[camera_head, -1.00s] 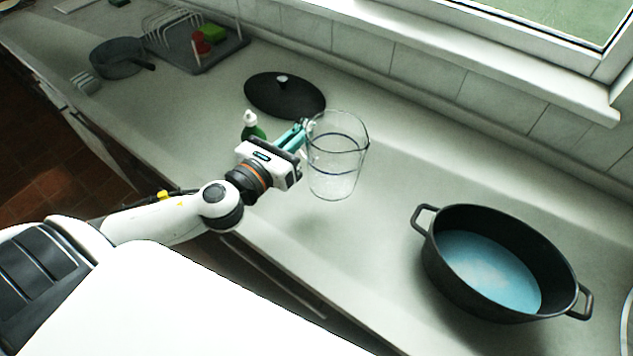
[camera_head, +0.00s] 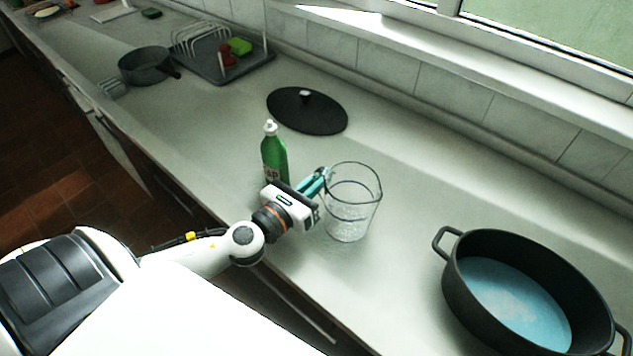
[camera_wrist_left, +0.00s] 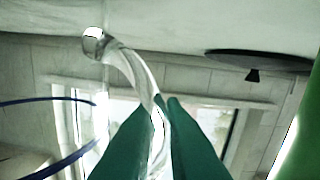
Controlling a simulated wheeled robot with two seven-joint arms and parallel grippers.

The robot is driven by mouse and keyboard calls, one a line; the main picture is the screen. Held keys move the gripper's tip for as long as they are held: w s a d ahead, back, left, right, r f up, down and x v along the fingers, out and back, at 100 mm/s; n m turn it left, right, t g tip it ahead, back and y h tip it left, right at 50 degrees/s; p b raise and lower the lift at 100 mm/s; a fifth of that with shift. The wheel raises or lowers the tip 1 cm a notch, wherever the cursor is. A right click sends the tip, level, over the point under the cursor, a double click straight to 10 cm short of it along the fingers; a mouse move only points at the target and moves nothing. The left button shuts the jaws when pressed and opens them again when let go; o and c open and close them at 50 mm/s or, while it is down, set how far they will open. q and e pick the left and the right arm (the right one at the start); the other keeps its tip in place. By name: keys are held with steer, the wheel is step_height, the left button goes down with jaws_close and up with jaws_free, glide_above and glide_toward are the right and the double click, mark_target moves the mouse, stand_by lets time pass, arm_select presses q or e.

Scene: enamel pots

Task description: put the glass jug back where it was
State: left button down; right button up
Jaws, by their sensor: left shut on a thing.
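The glass jug (camera_head: 350,212) is clear, with a dark rim and a thin line around its side, and it is upright over the counter. My left gripper (camera_head: 326,178) is at its left side, shut on its handle. In the left wrist view the clear curved handle (camera_wrist_left: 136,72) runs between the green fingers (camera_wrist_left: 158,125). I cannot tell whether the jug's base touches the counter. My right gripper is in neither view.
A green soap bottle (camera_head: 274,158) stands just behind my left gripper. A black lid (camera_head: 307,111) lies farther back. A black pot (camera_head: 455,285) with blue inside stands at right. A grey pan (camera_head: 146,67) and a dish rack (camera_head: 245,72) are far left. Counter right of the lid is clear.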

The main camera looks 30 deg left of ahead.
arm_select(q)
steer(key=c, duration=1.5)
jaws_free()
steer(key=shift+s, duration=0.15)
steer(key=shift+s+f, duration=0.1)
steer(key=shift+s, duration=0.25)
steer(key=s+b, duration=0.1)
steer(key=s, duration=0.2)
steer(key=s+a+b, duration=0.1)
steer(key=s+b, duration=0.1)
steer(key=s, duration=0.1)
steer(key=s+b, duration=0.1)
steer(key=s, duration=0.2)
steer(key=shift+s+a, duration=0.2)
steer(key=shift+s+a+r+b, duration=0.1)
steer(key=shift+s+r+b, duration=0.1)
steer(key=shift+s+b, duration=0.45)
steer(key=shift+s, duration=0.15)
